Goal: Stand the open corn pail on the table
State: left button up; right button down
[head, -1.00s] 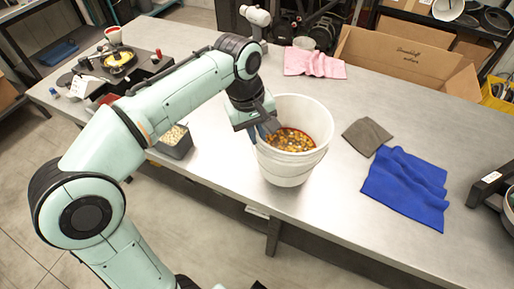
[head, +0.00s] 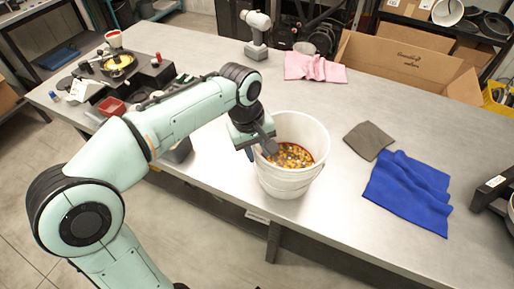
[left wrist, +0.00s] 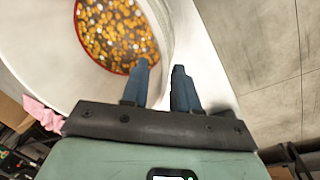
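The open corn pail (head: 290,180) is white, with orange and yellow kernels (head: 290,155) inside. It looks close to upright near the front edge of the table (head: 350,205). Whether its base touches the tabletop I cannot tell. My left gripper (head: 264,146) is at the left side of its rim.
A blue cloth (head: 408,193) and a grey cloth (head: 368,140) lie right of the pail. A pink cloth (head: 312,67), a drill-like tool (head: 256,35) and a cardboard box (head: 400,65) are behind. A dark bin (head: 178,153) is partly behind my left arm.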

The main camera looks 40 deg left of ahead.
pick_arm(q)
jog(key=shift+r, duration=0.15)
pick_arm(e)
jog(key=shift+r, duration=0.1)
